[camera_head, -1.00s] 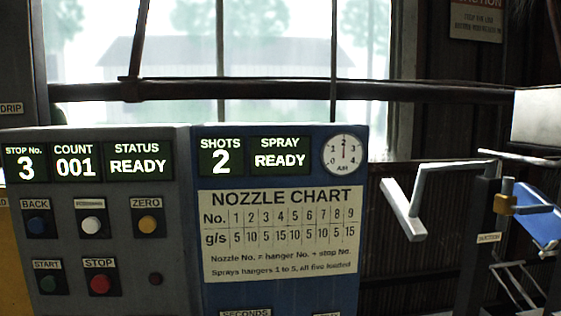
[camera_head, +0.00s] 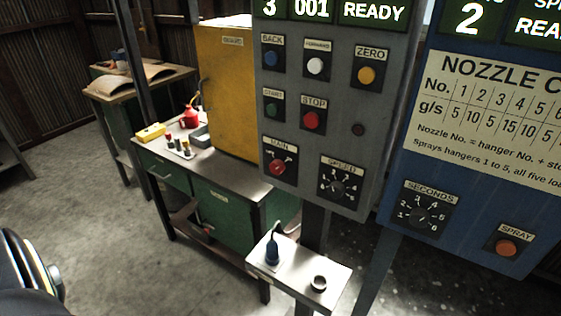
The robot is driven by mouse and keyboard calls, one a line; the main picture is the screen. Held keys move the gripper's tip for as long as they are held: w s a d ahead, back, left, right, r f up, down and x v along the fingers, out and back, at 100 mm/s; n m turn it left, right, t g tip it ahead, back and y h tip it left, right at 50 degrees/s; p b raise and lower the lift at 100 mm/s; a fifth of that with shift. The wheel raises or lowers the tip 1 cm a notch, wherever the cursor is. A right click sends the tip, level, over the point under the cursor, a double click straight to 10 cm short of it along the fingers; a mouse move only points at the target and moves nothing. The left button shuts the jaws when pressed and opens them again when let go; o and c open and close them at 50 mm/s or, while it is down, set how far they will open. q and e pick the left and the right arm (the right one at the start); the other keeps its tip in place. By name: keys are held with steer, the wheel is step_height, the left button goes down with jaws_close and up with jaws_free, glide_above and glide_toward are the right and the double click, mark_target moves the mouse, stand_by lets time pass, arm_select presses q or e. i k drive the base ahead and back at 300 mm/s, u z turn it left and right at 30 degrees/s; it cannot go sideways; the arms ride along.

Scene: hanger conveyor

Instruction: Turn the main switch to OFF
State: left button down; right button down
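The main switch (camera_head: 278,167) is a small red rotary knob on a dark plate labelled MAIN. It sits at the lower left of the grey control panel (camera_head: 345,130). The knob is tilted, but its position markings are too small to read. The panel's status display (camera_head: 373,11) is lit and reads READY. A dark rounded part of my own body shows at the lower left edge. Neither gripper can be seen, and nothing touches the switch.
The speed dial (camera_head: 338,188) is right of the main switch, with the STOP button (camera_head: 311,120) above. A blue spray panel (camera_head: 480,160) stands at the right. A small shelf (camera_head: 290,285) holds a dark blue bottle-like item (camera_head: 271,252) below. A workbench (camera_head: 250,185) stands behind.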

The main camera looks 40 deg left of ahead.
mark_target(277, 167)
steer(key=z, duration=2.3)
steer(key=k, duration=1.8)
steer(key=u, duration=2.35)
steer(key=i, duration=0.5)
steer(key=z, duration=0.05)
